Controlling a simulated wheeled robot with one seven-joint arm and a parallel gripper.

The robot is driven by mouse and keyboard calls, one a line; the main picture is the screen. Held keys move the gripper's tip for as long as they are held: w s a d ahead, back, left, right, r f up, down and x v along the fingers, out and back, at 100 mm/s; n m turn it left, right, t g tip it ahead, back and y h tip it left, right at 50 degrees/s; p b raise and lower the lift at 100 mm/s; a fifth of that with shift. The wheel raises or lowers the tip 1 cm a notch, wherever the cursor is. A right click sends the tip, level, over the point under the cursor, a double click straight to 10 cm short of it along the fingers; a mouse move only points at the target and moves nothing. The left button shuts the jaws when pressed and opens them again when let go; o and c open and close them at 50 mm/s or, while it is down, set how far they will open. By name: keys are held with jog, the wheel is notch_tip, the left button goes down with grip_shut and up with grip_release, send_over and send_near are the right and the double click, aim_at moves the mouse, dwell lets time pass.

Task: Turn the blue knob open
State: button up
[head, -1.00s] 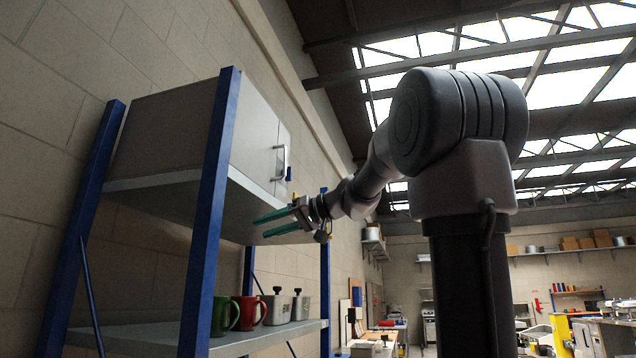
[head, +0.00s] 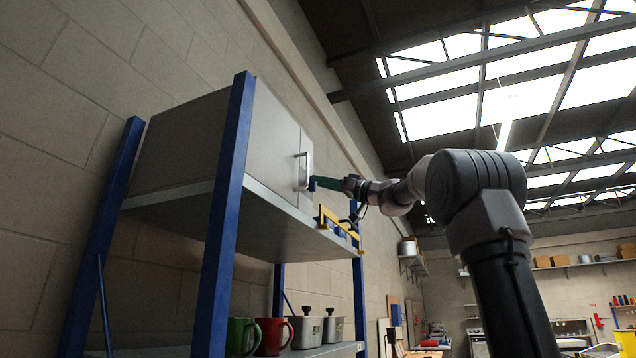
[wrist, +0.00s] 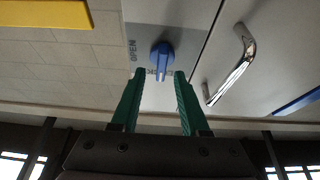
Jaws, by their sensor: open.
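The blue knob (wrist: 162,55) is on the grey cabinet front, and its pointer part points down in the wrist view. The word OPEN is printed to its left; a second label below it is partly covered and hard to read. The knob also shows small beside the door handle in the head view (head: 312,184). My gripper (wrist: 158,75) is open, with its two green fingers apart and their tips just short of the knob, one to each side below it. In the head view my gripper (head: 327,183) reaches the cabinet front from the right.
A metal door handle (wrist: 232,65) is right of the knob in the wrist view. A yellow object (head: 338,223) stands at the front edge of the cabinet's shelf (head: 170,199). Blue posts (head: 222,220) frame it. Mugs (head: 272,335) and canisters stand on the lower shelf.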

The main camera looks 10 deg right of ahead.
jog(key=shift+x, duration=1.05)
jog(key=shift+c, duration=0.3)
grip_shut()
